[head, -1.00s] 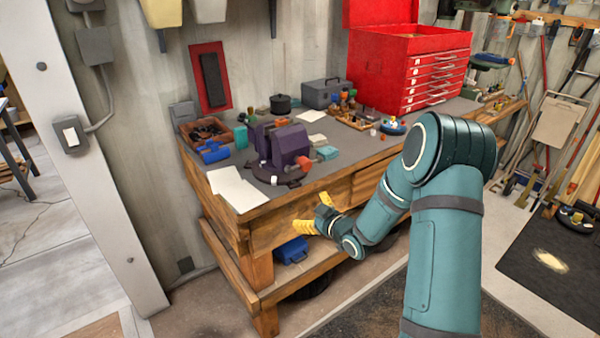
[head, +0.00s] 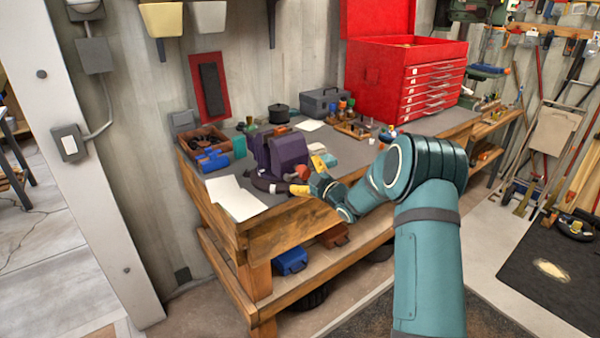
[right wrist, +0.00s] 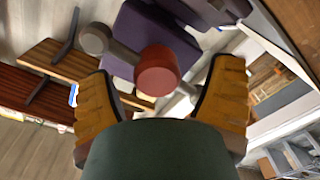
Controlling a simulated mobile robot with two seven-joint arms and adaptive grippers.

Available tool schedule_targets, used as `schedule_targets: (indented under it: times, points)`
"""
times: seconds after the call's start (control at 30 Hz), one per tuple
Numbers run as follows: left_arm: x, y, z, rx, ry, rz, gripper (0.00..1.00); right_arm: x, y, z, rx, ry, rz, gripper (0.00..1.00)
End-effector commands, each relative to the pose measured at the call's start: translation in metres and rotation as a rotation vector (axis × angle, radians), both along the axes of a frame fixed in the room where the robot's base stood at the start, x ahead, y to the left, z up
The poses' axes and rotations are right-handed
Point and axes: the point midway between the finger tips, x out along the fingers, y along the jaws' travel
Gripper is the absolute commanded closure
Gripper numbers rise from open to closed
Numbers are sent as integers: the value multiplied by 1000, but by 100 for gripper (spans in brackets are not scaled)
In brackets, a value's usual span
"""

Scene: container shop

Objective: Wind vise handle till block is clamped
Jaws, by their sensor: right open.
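The purple vise (head: 287,152) stands on the bench near its front edge. In the right wrist view, its purple body (right wrist: 143,38) is behind the handle, a grey bar with a round red end (right wrist: 158,70) and a grey knob (right wrist: 95,38). My right gripper (head: 308,176) is at the front of the vise with its yellow fingers open. In the right wrist view, the right gripper (right wrist: 163,72) has its fingers spread on either side of the red end, with gaps showing. I cannot make out the block. My left gripper is out of view.
White paper (head: 235,198) lies left of the vise on the workbench (head: 285,222). An open box (head: 203,137) and a blue item (head: 213,160) are behind it. A red tool chest (head: 405,75) and grey toolbox (head: 322,100) stand at the back.

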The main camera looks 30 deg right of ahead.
Motion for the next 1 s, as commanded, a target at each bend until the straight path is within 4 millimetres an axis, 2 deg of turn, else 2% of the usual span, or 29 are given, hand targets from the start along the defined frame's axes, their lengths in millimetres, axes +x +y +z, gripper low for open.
schedule_targets:
  times: [0.2, 0.53, 0.57, 0.7, 0.77, 1.0]
  points:
    - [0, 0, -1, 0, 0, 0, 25, 20, 3, 0, 1, -1, 1, 18]
    - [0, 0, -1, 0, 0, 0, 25, 23, 3, 0, 2, 0, 0, 18]
    - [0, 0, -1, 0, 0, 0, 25, 23, 3, 0, 2, 0, 0, 21]
    - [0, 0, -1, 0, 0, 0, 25, 23, 3, 0, 2, 0, 0, 70]
    - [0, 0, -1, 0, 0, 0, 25, 23, 3, 0, 2, 0, 0, 91]
    - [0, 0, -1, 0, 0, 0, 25, 23, 4, -1, 3, 1, 2, 95]
